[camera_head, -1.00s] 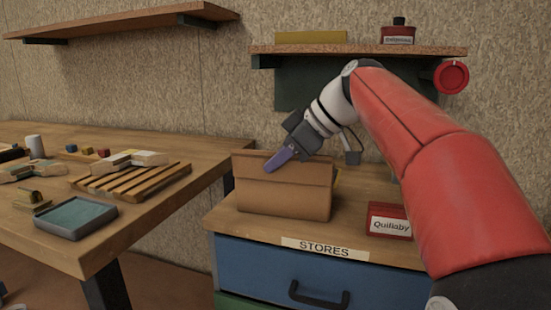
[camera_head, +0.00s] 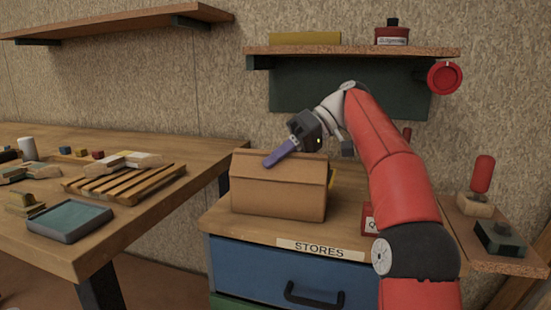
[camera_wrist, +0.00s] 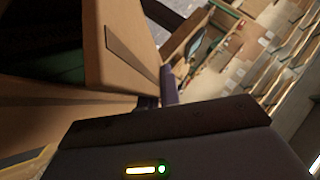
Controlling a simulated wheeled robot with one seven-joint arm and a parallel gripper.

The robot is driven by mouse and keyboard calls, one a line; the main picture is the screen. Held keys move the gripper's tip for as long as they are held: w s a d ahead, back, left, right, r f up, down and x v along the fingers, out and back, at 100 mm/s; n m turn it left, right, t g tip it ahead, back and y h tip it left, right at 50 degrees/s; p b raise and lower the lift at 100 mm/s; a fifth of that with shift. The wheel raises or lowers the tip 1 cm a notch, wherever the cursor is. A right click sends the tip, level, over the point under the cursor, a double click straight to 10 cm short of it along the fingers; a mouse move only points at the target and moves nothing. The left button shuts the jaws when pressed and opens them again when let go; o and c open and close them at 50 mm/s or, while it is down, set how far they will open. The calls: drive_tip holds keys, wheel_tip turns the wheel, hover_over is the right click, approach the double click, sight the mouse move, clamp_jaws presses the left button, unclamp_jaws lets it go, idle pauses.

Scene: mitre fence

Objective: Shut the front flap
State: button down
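A brown cardboard box (camera_head: 278,200) stands on the wooden top of the drawer unit. Its upper front panel, the front flap (camera_head: 300,172), stands up from a crease and leans back slightly. In the wrist view a cardboard panel (camera_wrist: 127,45) rises close to the fingers, with part of the box's dark green inside behind it. My gripper (camera_head: 270,161) reaches down from the upper right, its purple fingers over the flap's upper edge. The fingers look close together, with nothing seen between them. Whether they touch the flap I cannot tell.
The drawer unit (camera_head: 275,263) is labelled STORES. A red box (camera_head: 369,222) is partly hidden behind my arm. A shelf (camera_head: 350,51) hangs above. A workbench with a slatted rack (camera_head: 125,181) and tray (camera_head: 70,221) is at left. A red-handled tool (camera_head: 482,180) stands at right.

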drive_tip(key=shift+w+f, duration=0.1)
idle(0.3)
drive_tip(key=c, duration=1.6)
unclamp_jaws()
